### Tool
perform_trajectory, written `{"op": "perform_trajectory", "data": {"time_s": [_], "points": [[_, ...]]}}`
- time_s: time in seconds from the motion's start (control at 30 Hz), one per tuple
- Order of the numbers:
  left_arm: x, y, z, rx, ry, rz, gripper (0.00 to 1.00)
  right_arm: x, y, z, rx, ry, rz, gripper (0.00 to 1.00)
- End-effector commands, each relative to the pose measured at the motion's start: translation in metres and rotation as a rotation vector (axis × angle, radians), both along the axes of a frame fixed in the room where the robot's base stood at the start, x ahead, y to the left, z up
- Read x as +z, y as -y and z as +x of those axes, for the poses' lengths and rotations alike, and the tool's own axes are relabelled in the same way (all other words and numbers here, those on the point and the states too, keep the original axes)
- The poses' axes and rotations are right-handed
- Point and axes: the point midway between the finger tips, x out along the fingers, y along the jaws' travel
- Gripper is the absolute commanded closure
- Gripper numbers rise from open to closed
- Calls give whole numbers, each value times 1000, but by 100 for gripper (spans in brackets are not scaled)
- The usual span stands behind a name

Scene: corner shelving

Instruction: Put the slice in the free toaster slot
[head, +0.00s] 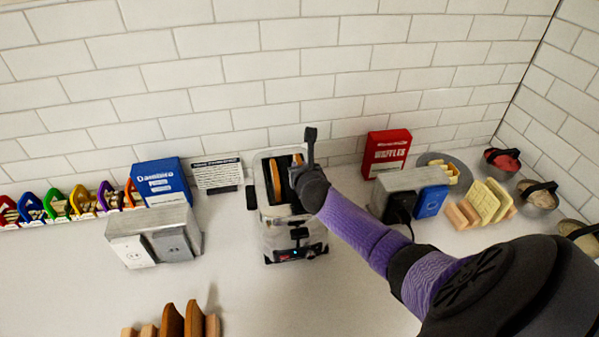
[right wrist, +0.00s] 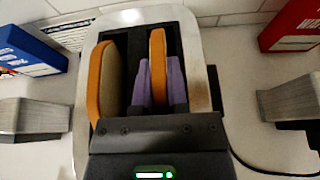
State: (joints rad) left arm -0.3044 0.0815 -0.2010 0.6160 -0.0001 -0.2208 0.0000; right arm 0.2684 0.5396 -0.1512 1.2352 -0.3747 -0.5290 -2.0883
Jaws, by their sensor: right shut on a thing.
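The toaster (head: 264,222) stands on the counter against the tiled wall, with two long slots side by side on top; its rim also shows in the right wrist view (right wrist: 84,135). A brown-crusted slice (head: 276,180) stands in the left slot, and it also shows in the right wrist view (right wrist: 106,82). My right gripper (right wrist: 160,84) has its purple fingers shut on another upright slice (right wrist: 157,58). This slice is lined up with the right slot; how deep it sits is hidden by the fingers. My left gripper is not in view.
A blue box (head: 160,183) and a grey metal appliance (head: 155,238) stand left of the toaster. A red box (head: 386,152), another metal appliance (head: 402,186) and a small blue box (head: 431,201) stand right. Brown slices (head: 172,322) stand at the front left. The counter before the toaster is clear.

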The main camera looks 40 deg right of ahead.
Motion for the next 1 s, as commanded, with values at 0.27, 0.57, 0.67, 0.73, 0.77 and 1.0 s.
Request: {"op": "perform_trajectory", "data": {"time_s": [0.27, 0.57, 0.67, 0.73, 0.77, 1.0], "points": [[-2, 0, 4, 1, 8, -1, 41, -5, 0, 0, 1, 1, -1, 100], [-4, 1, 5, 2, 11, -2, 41, -7, 0, 0, 1, 1, -1, 47], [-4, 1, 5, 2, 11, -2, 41, -7, 0, 0, 1, 1, -1, 47], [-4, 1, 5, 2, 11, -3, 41, -7, 0, 0, 1, 1, -1, 47], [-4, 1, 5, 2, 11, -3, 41, -7, 0, 0, 1, 1, -1, 47], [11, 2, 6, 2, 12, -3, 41, 7, -9, -17, 3, -1, -3, 47]]}}
